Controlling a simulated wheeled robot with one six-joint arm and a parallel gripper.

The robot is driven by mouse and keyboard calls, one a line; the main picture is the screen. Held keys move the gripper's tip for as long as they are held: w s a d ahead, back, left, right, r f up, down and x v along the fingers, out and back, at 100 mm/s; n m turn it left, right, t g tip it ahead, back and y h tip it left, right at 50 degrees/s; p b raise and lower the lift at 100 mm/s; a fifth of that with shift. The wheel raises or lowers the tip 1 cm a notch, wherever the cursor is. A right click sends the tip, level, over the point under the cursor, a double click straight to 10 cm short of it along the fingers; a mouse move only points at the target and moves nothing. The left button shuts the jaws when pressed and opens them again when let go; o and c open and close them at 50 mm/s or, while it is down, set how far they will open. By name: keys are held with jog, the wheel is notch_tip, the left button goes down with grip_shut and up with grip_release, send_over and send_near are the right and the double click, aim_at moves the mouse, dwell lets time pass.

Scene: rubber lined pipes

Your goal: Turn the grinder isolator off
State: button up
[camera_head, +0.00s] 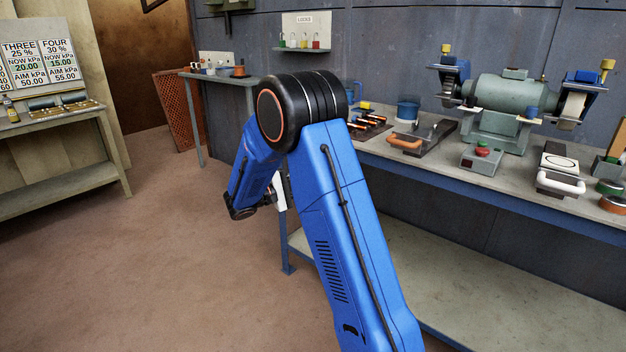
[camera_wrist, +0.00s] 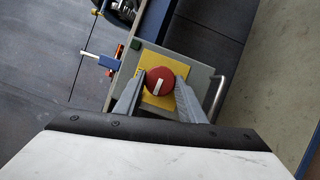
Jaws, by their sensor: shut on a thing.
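The isolator's red rotary knob (camera_wrist: 163,74) sits on a yellow plate (camera_wrist: 150,98) on the front of a grey box (camera_wrist: 199,76) in the wrist view. A white pointer mark shows on the knob, slanted a little from the picture's vertical. My gripper (camera_wrist: 160,83) has one grey finger on each side of the knob and is shut on it. In the head view my blue arm bends down in front of the bench end, and the isolator is hidden there. Any lettering on the plate is too small to read.
The bench (camera_head: 470,189) carries a green bench grinder (camera_head: 505,98), a small box with a red button (camera_head: 482,150) and several tools. Locks hang on a wall board (camera_head: 306,22). A lower shelf (camera_head: 455,270) runs beneath. The floor at left is clear.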

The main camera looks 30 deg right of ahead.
jog(key=shift+w+n, duration=0.1)
jog(key=shift+n, duration=0.2)
dwell(0.4)
jog(key=o, duration=1)
jog(key=shift+o, duration=0.2)
jog(key=shift+a, duration=0.1)
jog(key=a+f, duration=0.2)
jog(key=a, duration=1.5)
jog(key=shift+w, duration=0.25)
jog(key=shift+a, duration=0.1)
